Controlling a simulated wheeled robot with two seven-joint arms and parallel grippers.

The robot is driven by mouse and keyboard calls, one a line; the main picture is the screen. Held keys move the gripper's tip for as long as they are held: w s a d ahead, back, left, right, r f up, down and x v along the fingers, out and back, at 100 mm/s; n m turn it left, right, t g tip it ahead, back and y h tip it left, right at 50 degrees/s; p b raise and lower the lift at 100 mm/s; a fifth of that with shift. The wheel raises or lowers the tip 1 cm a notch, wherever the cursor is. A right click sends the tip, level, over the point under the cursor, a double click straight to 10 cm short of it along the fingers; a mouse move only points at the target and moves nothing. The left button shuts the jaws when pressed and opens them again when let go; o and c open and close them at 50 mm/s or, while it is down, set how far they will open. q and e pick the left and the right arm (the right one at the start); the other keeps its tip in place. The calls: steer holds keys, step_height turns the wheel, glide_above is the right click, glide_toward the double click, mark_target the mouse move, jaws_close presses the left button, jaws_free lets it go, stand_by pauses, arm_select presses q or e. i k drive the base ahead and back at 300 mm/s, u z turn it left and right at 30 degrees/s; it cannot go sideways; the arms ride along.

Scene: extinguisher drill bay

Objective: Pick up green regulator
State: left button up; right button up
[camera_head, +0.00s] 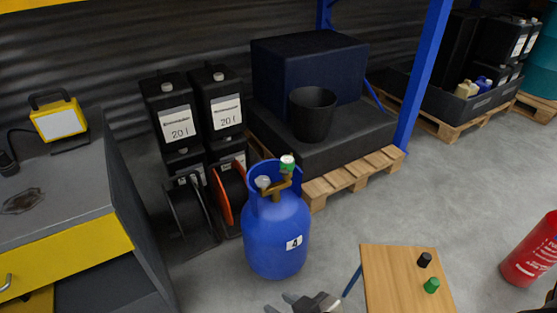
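A small green cylindrical piece (431,285), which looks like the green regulator, stands on a wooden table (385,275) at the lower right. A similar black piece (424,260) stands just behind it. A blue gas cylinder (276,235) marked 4 stands on the floor left of the table, with a brass valve and a green-and-white part (287,163) on top. My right gripper (305,303) is at the bottom edge, left of the table and apart from the green piece. It is mostly cut off, so its opening is unclear. My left gripper is out of view.
A red extinguisher (532,252) stands right of the table. A grey-and-yellow cabinet (70,210) fills the left. Behind the cylinder are hose reels (190,212), black canisters (195,110) and a loaded pallet (355,174). The floor between pallet and table is clear.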

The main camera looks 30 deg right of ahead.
mark_target(287, 161)
steer(key=z, duration=1.1)
steer(key=i, duration=0.35)
steer(key=u, duration=1.1)
